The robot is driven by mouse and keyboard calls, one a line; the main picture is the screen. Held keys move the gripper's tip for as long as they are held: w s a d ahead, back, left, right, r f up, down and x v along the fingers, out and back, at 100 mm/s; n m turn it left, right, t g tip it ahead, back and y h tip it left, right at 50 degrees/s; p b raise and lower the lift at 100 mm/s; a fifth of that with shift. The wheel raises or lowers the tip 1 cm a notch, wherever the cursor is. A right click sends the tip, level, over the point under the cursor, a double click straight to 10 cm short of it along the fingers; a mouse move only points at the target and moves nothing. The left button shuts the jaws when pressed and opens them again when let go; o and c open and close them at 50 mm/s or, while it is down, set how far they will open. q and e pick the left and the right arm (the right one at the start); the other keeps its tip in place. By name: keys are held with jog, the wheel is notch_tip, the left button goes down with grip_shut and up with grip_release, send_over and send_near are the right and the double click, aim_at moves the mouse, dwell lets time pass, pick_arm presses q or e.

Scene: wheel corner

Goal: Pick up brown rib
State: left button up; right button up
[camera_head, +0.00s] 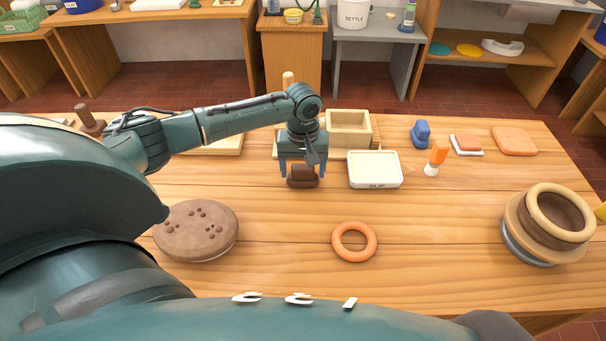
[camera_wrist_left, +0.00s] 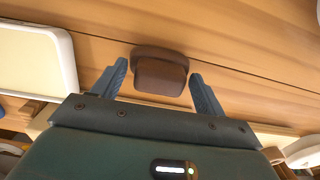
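The brown rib (camera_head: 303,178) is a small dark brown block with a raised, narrower grip, near the middle of the table. My left gripper (camera_head: 303,168) reaches down over it from behind, with one finger on each side. In the left wrist view the brown rib (camera_wrist_left: 160,72) lies between the two blue fingertips of the left gripper (camera_wrist_left: 158,80), with a gap on both sides. The gripper is open, and no contact shows. My right gripper is not in view.
A cream tray marked SLIP (camera_head: 375,170) stands close to the right of the gripper. A wooden box (camera_head: 349,130) is behind. An orange ring (camera_head: 354,242), a brown speckled disc (camera_head: 197,231) and stacked rings (camera_head: 548,228) lie around. The wood (camera_head: 440,230) at right front is bare.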

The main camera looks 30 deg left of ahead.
aim_at(303, 167)
pick_arm(q)
jog(key=c, duration=0.9)
jog(key=shift+r, duration=0.1)
jog(key=shift+c, duration=0.2)
notch_tip(303, 167, up, 10)
jog(key=shift+f, duration=0.1)
jog(key=o, duration=0.4)
jog(key=c, duration=0.3)
